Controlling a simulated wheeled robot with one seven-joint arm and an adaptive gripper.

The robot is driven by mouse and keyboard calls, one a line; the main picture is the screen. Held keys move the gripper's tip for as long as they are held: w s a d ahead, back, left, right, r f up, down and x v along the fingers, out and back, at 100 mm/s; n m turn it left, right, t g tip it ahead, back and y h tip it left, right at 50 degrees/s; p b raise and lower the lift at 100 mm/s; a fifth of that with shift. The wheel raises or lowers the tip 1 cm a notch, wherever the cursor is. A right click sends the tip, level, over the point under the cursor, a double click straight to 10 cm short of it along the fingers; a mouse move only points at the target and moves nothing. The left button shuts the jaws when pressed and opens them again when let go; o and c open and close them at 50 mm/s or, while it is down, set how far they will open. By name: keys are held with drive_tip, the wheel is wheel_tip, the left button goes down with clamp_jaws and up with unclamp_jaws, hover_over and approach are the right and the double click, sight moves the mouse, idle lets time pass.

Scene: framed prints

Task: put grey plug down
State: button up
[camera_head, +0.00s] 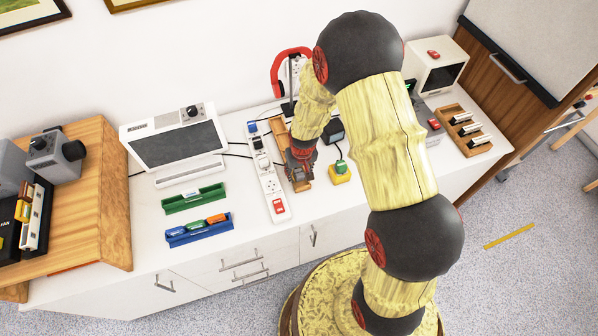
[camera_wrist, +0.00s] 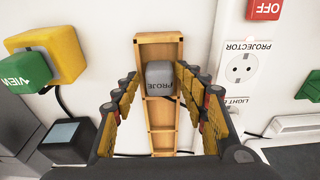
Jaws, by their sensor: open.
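The grey plug (camera_wrist: 158,76), with lettering starting "PROJE", sits at the wooden compartment tray (camera_wrist: 160,39) in the wrist view. My gripper (camera_wrist: 157,88) is open, its fingers on either side of the plug with a visible gap to each. In the head view my gripper (camera_head: 300,170) is low over the tray (camera_head: 305,186), between the white power strip and the yellow-green plug. The plug is hidden there. How deep the plug sits in its compartment is hard to tell.
The power strip (camera_wrist: 236,95) has a socket labelled "PROJECTOR" and a red OFF switch. A yellow and green plug (camera_head: 340,174) stands right of the tray. A dark box (camera_wrist: 68,141) with a cable is nearby. Green (camera_head: 195,199) and blue (camera_head: 199,230) trays lie left on the white counter.

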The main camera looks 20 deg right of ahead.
drive_tip(key=s+r+t+p, duration=0.1)
drive_tip(key=s+r+p, duration=0.25)
drive_tip(key=r, duration=2.15)
drive_tip(key=s+r+t, duration=0.2)
drive_tip(key=s+r, duration=1.6)
drive_tip(key=shift+s+t+b, duration=0.15)
drive_tip(key=shift+t+b, duration=0.25)
drive_tip(key=shift+b, duration=0.05)
